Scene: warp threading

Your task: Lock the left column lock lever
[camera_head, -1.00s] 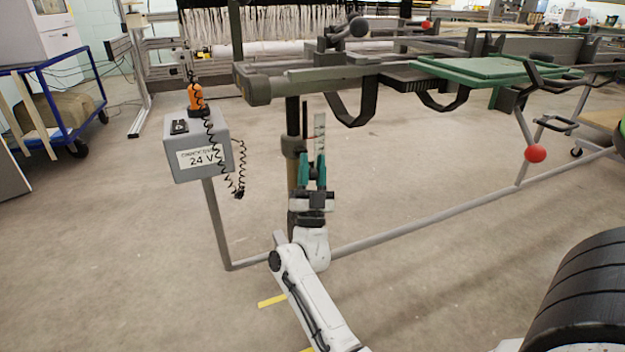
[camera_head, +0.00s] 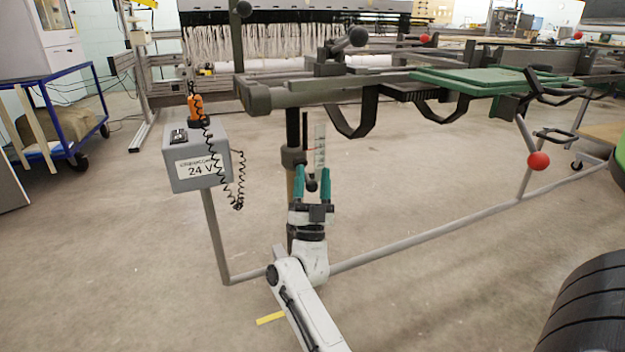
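The left column (camera_head: 292,128) is a dark upright post under the left end of the frame beam. A dark clamp collar (camera_head: 292,157) sits around it. A small dark lever knob (camera_head: 311,185) shows just below and right of the collar, apparently at the end of the lock lever; most of the lever's arm is hidden. My gripper (camera_head: 312,172) points up from below. Its two teal fingers are spread apart, one on each side of the knob, with visible gaps. Whether either finger touches the knob cannot be told.
A grey 24 V box (camera_head: 197,185) with an orange handset (camera_head: 195,107) and coiled cable stands close on the left. The beam (camera_head: 310,92) runs overhead. A floor rail (camera_head: 430,233) runs right. A red ball knob (camera_head: 538,161) is at right. Open floor lies between.

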